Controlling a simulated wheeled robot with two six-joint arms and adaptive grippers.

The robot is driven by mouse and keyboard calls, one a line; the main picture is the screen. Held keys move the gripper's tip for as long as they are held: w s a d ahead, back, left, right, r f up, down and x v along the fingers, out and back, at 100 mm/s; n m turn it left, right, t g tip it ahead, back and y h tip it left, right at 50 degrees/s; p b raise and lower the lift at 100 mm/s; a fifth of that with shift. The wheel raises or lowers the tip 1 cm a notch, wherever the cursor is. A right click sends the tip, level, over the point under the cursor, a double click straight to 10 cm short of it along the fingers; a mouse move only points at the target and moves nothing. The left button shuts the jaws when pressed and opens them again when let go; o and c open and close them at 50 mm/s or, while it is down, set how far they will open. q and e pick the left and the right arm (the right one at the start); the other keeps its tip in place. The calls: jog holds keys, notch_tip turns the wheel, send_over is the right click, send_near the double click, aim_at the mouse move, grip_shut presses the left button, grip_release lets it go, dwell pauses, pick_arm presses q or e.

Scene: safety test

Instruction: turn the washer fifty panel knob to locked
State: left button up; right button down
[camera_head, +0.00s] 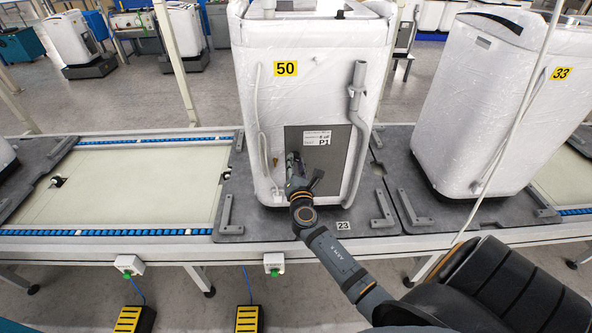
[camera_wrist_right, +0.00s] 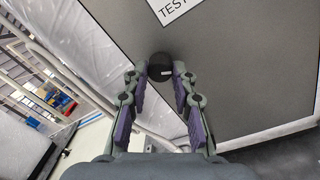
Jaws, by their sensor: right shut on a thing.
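The washer marked 50 (camera_head: 312,85) stands wrapped in white on a dark pallet on the conveyor line. Its grey panel (camera_head: 340,150) carries a label reading P1. My right gripper (camera_head: 293,160) reaches the left part of this panel and hides the knob in the head view. In the right wrist view the round black knob (camera_wrist_right: 159,66) has a small white mark and sits between the fingertips of my right gripper (camera_wrist_right: 160,74), which is shut on it. The knob's exact setting cannot be told. My left gripper is not in view.
A washer marked 33 (camera_head: 497,95) stands to the right on its own pallet. A grey hose (camera_head: 357,110) runs down the right side of washer 50. The conveyor bed (camera_head: 140,185) to the left is mostly clear. Green-button boxes (camera_head: 274,264) hang on the front rail.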

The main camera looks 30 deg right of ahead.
jog(key=m+b, duration=0.2)
jog(key=m, duration=0.1)
jog(key=m+b, duration=0.5)
jog(key=shift+f+m+h+b, duration=0.3)
jog(key=shift+m+b, duration=0.1)
jog(key=shift+r+m+b, duration=0.2)
jog(key=shift+m+b, duration=1.55)
jog(key=shift+m, duration=0.45)
jog(key=c, duration=1.1)
grip_release()
